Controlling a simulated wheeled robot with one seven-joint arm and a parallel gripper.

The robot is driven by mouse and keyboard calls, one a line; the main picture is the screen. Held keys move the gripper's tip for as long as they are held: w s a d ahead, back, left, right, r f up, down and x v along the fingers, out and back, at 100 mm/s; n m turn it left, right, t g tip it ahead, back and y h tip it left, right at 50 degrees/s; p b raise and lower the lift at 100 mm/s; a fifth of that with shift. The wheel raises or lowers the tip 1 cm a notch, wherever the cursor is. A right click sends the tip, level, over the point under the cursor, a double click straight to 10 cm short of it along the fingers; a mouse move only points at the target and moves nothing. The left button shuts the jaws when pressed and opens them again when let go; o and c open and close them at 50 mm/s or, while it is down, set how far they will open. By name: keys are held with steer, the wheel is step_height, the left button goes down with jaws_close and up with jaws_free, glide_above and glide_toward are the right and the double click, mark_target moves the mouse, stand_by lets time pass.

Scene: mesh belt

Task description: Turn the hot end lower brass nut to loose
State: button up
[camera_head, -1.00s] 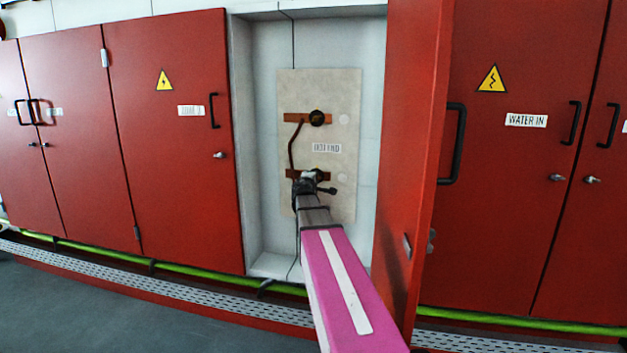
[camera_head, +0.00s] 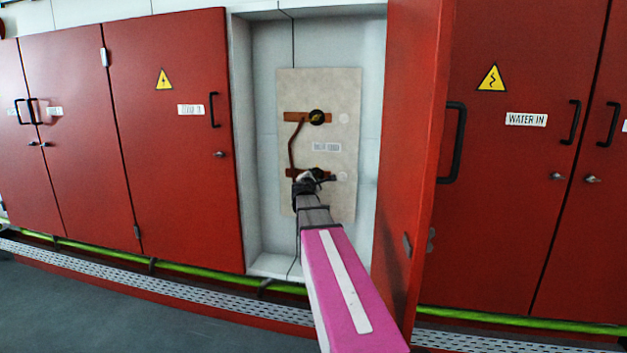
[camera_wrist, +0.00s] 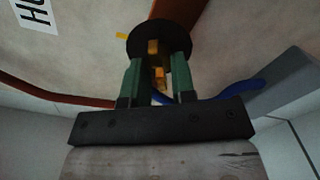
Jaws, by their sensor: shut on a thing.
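The panel (camera_head: 340,95) inside the open cabinet carries two copper bars, each with a round dark fitting. The upper brass nut (camera_head: 317,117) sits on its dark disc and is free of my gripper. The lower brass nut (camera_wrist: 154,47) shows in the wrist view in front of a black disc (camera_wrist: 178,35). My gripper (camera_wrist: 158,72) has its two green fingers on either side of the lower nut and is shut on it. In the head view my gripper (camera_head: 311,180) covers most of the lower nut. A small yellow mark (camera_wrist: 121,36) shows beside the disc.
The open red door (camera_head: 412,150) stands close to the right of my arm. The cabinet's left wall (camera_head: 246,150) bounds the other side. A blue cable (camera_wrist: 225,95) and a copper bar (camera_wrist: 60,92) run near my fingers. A pale label (camera_head: 326,147) lies between the nuts.

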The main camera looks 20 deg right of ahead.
stand_by(0.3)
steer(key=o, duration=0.6)
steer(key=shift+s+a, duration=0.1)
steer(key=v, duration=1)
steer(key=shift+s+a, duration=0.25)
steer(key=shift+f, duration=0.1)
